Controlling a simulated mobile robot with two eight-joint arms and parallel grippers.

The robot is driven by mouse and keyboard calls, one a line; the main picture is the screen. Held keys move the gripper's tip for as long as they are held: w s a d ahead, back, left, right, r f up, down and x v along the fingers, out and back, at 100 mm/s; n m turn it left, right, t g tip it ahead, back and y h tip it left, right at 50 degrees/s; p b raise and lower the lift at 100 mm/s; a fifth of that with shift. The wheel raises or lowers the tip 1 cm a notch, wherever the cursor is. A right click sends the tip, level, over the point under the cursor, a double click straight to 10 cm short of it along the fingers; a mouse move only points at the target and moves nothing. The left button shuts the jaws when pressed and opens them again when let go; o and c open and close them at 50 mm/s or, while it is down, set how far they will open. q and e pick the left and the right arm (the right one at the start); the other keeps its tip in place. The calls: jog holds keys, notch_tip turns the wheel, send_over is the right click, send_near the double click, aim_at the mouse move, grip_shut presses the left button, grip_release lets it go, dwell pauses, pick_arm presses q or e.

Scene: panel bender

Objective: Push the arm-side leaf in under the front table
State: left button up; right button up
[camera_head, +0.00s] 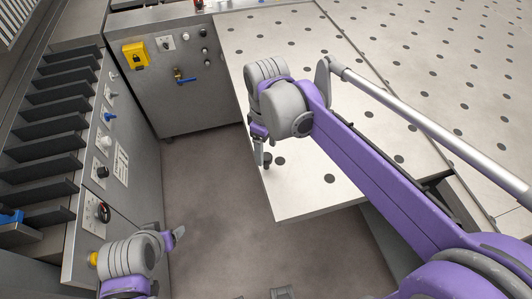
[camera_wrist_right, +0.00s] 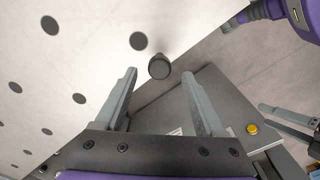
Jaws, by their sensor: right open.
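The arm-side leaf (camera_head: 300,196) is a pale plate with dark round spots, standing out beside the front table (camera_head: 450,75). A dark round knob (camera_head: 267,160) sits on the leaf near its left edge; the right wrist view also shows this knob (camera_wrist_right: 159,66). My right gripper (camera_head: 262,160) points down at the knob. In the right wrist view the two fingers of this gripper (camera_wrist_right: 163,88) are apart, with the knob ahead between their tips; contact is not visible. My left gripper (camera_head: 178,234) is low at the left, away from the leaf, its finger gap unclear.
A grey cabinet (camera_head: 185,95) with a yellow lock box (camera_head: 135,55) and a blue-handled valve (camera_head: 185,77) stands behind. A slotted rack (camera_head: 45,125) and a control panel (camera_head: 105,120) with knobs line the left. The floor (camera_head: 210,195) between is clear.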

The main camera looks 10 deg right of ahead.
aim_at(267, 156)
jog(key=shift+f, duration=1.5)
jog(key=shift+c, duration=0.4)
grip_shut()
